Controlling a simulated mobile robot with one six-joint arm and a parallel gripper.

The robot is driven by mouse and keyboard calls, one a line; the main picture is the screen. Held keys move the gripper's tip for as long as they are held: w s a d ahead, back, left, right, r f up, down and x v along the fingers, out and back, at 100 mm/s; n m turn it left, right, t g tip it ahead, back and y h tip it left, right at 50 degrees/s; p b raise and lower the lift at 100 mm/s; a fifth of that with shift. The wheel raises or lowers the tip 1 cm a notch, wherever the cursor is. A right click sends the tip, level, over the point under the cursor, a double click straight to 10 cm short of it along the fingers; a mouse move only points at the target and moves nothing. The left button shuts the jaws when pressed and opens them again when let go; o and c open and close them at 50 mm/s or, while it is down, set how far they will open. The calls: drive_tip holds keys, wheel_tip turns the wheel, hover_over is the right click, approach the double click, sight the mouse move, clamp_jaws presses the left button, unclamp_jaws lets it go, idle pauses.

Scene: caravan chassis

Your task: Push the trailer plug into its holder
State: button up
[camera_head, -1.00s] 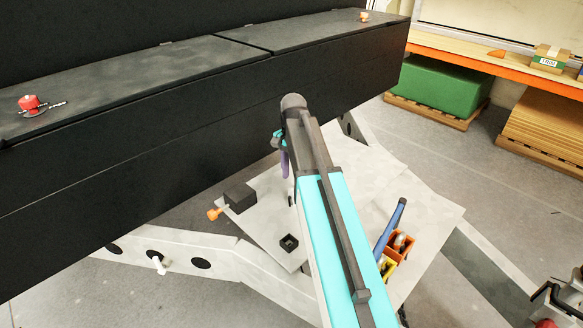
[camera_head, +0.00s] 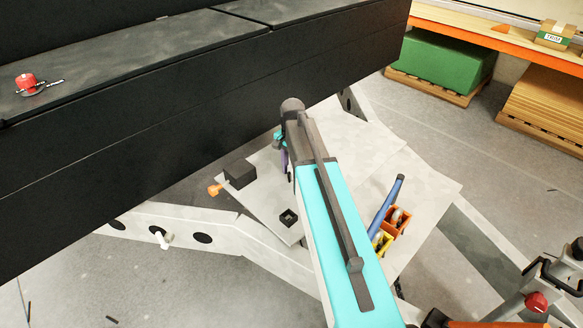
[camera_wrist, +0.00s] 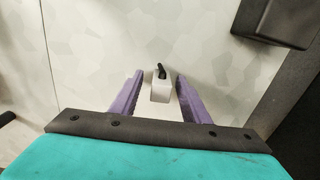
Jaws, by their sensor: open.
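My gripper (camera_wrist: 159,76) is open in the wrist view, its two purple fingers on either side of a small pale grey block (camera_wrist: 160,92) with a black top piece. The fingers look apart from the block. In the head view my gripper (camera_head: 284,160) is mostly hidden behind my arm, above the pale plate. A small black square socket (camera_head: 289,217) with an open top, possibly the holder, sits on that plate. I cannot tell for sure which thing is the trailer plug.
A black box (camera_head: 240,175) with an orange piece (camera_head: 215,189) stands left of my gripper; a black box (camera_wrist: 275,20) shows in the wrist view. The dark chassis wall (camera_head: 150,150) rises behind. An orange and yellow caddy (camera_head: 392,222) with a blue-handled tool stands right of my arm.

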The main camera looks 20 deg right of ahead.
drive_tip(key=c, duration=1)
drive_tip(key=o, duration=1)
drive_tip(key=shift+r+p, duration=0.3)
drive_tip(key=shift+p, duration=0.05)
drive_tip(key=shift+c, duration=0.4)
clamp_jaws()
drive_tip(key=shift+r+p, duration=1.7)
drive_tip(key=shift+r, duration=0.85)
